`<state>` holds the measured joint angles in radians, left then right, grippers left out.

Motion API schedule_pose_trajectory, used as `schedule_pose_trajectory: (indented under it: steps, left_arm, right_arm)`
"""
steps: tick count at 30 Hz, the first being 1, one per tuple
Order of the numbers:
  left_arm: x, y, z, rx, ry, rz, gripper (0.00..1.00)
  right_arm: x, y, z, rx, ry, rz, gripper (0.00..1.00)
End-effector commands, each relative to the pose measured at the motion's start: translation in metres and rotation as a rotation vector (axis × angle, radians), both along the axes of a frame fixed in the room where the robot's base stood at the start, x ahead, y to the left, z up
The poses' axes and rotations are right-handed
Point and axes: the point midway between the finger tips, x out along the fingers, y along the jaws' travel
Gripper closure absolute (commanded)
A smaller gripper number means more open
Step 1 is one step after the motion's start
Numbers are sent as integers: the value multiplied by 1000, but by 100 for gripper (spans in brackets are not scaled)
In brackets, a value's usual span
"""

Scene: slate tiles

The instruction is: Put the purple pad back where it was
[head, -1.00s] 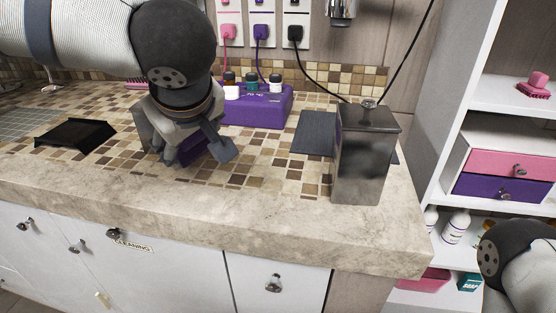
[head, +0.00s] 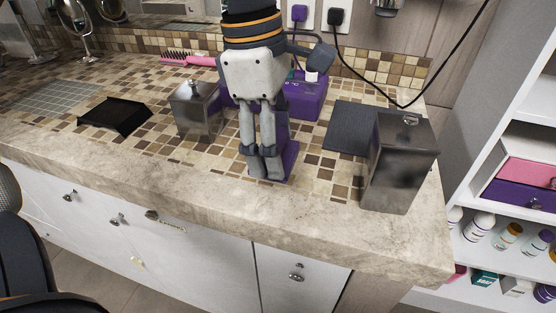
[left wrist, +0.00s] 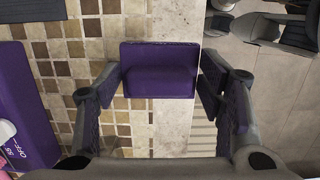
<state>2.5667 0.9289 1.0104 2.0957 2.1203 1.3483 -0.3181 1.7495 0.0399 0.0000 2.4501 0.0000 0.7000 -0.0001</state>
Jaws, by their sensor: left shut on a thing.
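My left gripper (head: 270,168) points down over the front part of the tiled counter. It is shut on the purple pad (head: 289,160), which shows beside and behind the fingers. In the left wrist view the pad (left wrist: 159,70) is a flat rounded purple block spanning between the two fingertips, over the counter's front edge in the picture. Whether its lower edge touches the tiles I cannot tell. My right gripper is not in view.
A metal canister (head: 197,112) stands left of the gripper and a taller one (head: 397,165) to the right. A purple box (head: 305,98) is behind. A black tray (head: 115,115) lies left; a dark slate mat (head: 349,127) lies right. Some tiles between gripper and mat are bare.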

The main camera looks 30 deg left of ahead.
Motion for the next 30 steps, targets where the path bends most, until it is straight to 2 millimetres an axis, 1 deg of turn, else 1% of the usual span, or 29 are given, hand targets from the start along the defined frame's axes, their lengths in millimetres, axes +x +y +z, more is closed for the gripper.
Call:
schedule_pose_trajectory:
  steps: [1,3,6,8,10,12,14,23,24,25,26,30]
  left_arm:
    - [7,4,-10,-2,2,3,60]
    - [15,9,-21,-1,0,1,60]
    - [22,12,-29,-1,-3,0,60]
    - [25,14,-34,-1,-2,0,60]
    - [30,18,-43,0,-1,0,60]
    - [29,17,-58,0,-1,-1,60]
    - [29,17,-67,0,-2,-2,60]
    - [29,17,-71,0,-4,0,60]
    - [29,17,-71,0,-4,0,29]
    - [29,17,-71,0,-4,0,22]
    - [29,17,-71,0,-4,0,17]
    - [29,16,-71,0,-4,-1,17]
  right_arm:
    - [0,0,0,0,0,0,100]
    - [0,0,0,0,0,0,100]
    - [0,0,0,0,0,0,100]
    - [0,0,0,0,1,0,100]
    - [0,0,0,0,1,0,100]
    - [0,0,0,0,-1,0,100]
    - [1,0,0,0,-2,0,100]
    - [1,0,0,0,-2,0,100]
    - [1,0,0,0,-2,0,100]
    - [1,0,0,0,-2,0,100]
    - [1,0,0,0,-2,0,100]
    - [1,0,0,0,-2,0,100]
